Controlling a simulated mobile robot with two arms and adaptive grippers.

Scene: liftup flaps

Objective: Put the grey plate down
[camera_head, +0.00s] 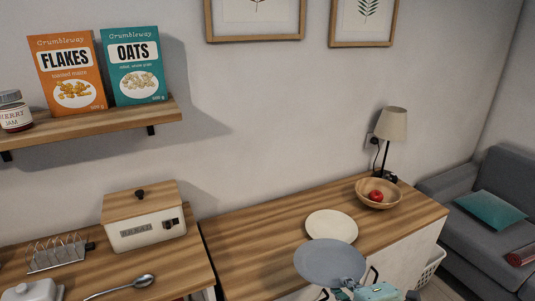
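The grey plate (330,261) is a round, flat blue-grey disc at the lower middle, over the front edge of the wooden counter (265,240). It overlaps the near rim of a cream plate (332,225) in the picture. My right gripper (346,281), with a teal body and dark finger links, is at the grey plate's near right rim. It appears shut on that rim; the fingertips are partly hidden. Whether the plate touches the counter is hard to tell. My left gripper is out of view.
A wooden bowl (378,193) with a red apple and a lamp (391,125) stand at the counter's far right. The counter left of the plates is clear. A bread box (144,226), toast rack (57,253) and spoon (119,287) are on the left counter.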

